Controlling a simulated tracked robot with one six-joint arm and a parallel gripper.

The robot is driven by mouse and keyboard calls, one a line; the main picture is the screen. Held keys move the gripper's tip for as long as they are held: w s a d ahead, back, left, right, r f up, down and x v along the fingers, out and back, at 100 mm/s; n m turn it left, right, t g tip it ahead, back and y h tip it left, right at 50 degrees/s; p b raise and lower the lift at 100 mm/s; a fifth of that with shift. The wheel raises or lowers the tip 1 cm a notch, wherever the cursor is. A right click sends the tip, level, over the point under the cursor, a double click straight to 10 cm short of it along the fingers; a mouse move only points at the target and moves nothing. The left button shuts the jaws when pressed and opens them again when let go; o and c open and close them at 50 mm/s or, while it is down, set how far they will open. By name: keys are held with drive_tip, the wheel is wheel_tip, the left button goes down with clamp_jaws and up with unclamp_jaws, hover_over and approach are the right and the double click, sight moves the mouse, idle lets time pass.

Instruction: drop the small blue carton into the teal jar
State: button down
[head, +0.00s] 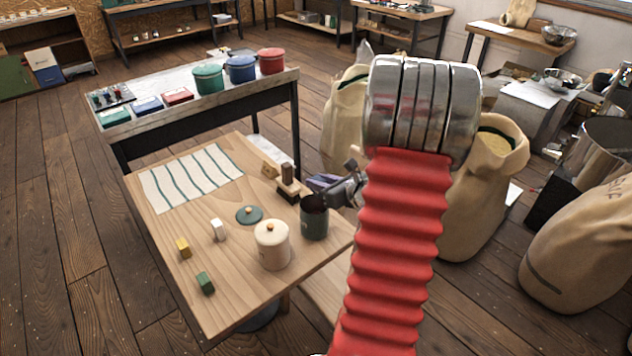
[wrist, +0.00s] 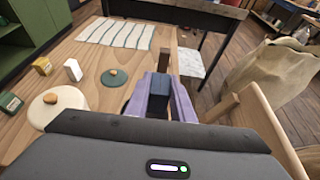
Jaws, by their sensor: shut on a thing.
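My gripper (wrist: 160,82), with purple fingers, is shut on the small blue carton (wrist: 159,84) in the wrist view. In the head view my gripper (head: 322,183) is beside and above the mouth of the dark teal jar (head: 314,226), near the table's right edge; the carton cannot be made out there. The jar stands upright and open. In the wrist view it is mostly hidden behind my gripper. A teal lid with a wooden knob (head: 248,214) lies on the table to the jar's left.
A lidded cream jar (head: 272,248) stands close left of the teal jar. Yellow (head: 183,248), white (head: 218,230) and green (head: 205,284) cartons stand further left. A wooden-handled brush (head: 288,182) is behind the jar. A striped cloth (head: 190,177) lies at the back left. Sacks (head: 480,200) stand on the right.

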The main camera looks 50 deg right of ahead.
drive_tip(key=c, duration=1.5)
unclamp_jaws()
drive_tip(key=shift+o, duration=0.2)
drive_tip(key=v, duration=1.3)
drive_tip(key=shift+s, duration=0.4)
drive_tip(key=shift+a+r, duration=0.1)
drive_tip(key=shift+a, duration=0.05)
